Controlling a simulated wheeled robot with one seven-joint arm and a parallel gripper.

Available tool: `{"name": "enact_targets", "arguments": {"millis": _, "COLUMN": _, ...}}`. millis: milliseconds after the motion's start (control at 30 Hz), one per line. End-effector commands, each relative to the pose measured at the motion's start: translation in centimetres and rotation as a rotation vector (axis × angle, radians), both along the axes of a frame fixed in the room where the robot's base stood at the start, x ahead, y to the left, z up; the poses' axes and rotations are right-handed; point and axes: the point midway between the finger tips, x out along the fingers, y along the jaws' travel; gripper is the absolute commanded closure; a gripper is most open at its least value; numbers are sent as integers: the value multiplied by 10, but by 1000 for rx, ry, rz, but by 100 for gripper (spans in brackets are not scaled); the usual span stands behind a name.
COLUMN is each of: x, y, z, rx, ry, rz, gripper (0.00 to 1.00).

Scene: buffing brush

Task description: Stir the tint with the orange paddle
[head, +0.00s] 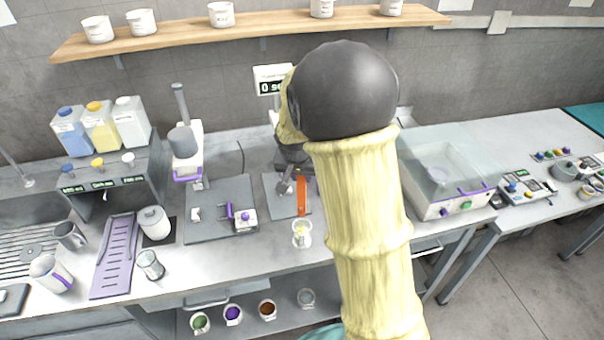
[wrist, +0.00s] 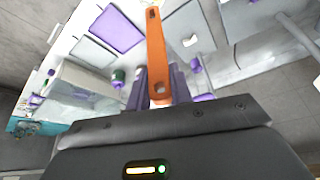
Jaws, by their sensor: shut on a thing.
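The orange paddle (head: 301,196) is held upright, with its lower part visible above the counter in the head view. In the wrist view the paddle (wrist: 156,45) extends away from between the purple fingers of my gripper (wrist: 158,85), which is shut on it. A small clear glass (head: 302,236) with something yellowish in it stands at the counter's front edge, just in front of the paddle in the picture. The paddle appears outside the glass. I cannot tell whether the yellowish content is the tint. My arm hides much of the gripper in the head view.
A clear-lidded box (head: 447,180) stands to the right. Several jars, one with purple content (head: 233,314), stand on the lower shelf. A purple ribbed tray (head: 115,255) lies farther left.

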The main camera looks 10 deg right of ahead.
Motion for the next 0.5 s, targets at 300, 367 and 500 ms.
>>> {"name": "enact_targets", "arguments": {"millis": 300, "x": 0, "y": -3, "z": -18, "rx": 0, "ry": 0, "rz": -4, "gripper": 100}}
{"name": "enact_targets", "arguments": {"millis": 367, "x": 0, "y": -3, "z": -22, "rx": 0, "ry": 0, "rz": -5, "gripper": 100}}
{"name": "enact_targets", "arguments": {"millis": 500, "x": 0, "y": -3, "z": -31, "rx": 0, "ry": 1, "rz": -6, "gripper": 100}}
